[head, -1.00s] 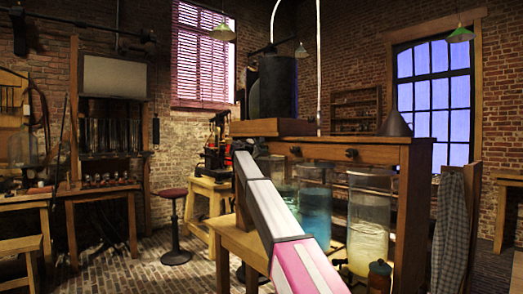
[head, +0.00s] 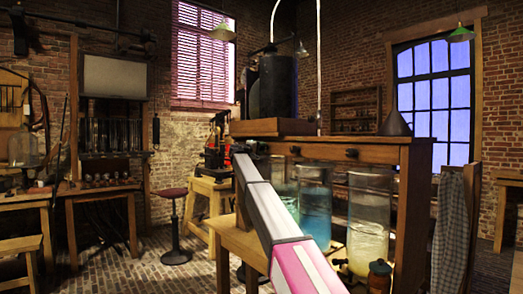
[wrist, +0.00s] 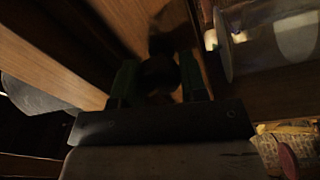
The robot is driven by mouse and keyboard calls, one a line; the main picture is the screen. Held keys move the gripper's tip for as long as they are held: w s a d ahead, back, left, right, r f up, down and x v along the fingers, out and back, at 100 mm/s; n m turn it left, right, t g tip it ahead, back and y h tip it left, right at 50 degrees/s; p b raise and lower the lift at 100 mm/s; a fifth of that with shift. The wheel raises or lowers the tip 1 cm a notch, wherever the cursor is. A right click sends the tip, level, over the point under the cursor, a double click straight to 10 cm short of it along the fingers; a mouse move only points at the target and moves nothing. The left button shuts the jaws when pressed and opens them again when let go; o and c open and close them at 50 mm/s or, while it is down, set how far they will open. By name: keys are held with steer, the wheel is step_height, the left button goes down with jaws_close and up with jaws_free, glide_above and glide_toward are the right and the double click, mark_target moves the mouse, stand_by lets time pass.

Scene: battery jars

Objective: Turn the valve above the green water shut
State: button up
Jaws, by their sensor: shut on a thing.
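In the head view, glass jars stand in a wooden frame (head: 405,200): a green-tinted one (head: 279,172) partly behind my arm, a blue one (head: 315,205) and a pale yellowish one (head: 369,225). Dark valve knobs show on the rail, one above the blue jar (head: 295,150) and one above the pale jar (head: 351,153). The valve above the green jar is hidden by my arm's far end. In the wrist view, my gripper (wrist: 158,83) has its green fingers on both sides of a dark round knob (wrist: 158,72) and is shut on it. The knob's turn angle is too dark to tell.
A dark cylinder (head: 272,86) and a grey funnel (head: 395,123) stand on top of the frame. A stool (head: 174,220) stands on the brick floor at left. A glass jar (wrist: 265,45) is close by in the wrist view.

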steer(key=m, duration=0.6)
steer(key=shift+f+g+h, duration=0.1)
steer(key=shift+g+h, duration=0.3)
steer(key=shift+m, duration=0.4)
steer(key=o, duration=0.9)
steer(key=v, duration=1)
steer(key=shift+s+a, duration=0.25)
steer(key=shift+a, duration=0.05)
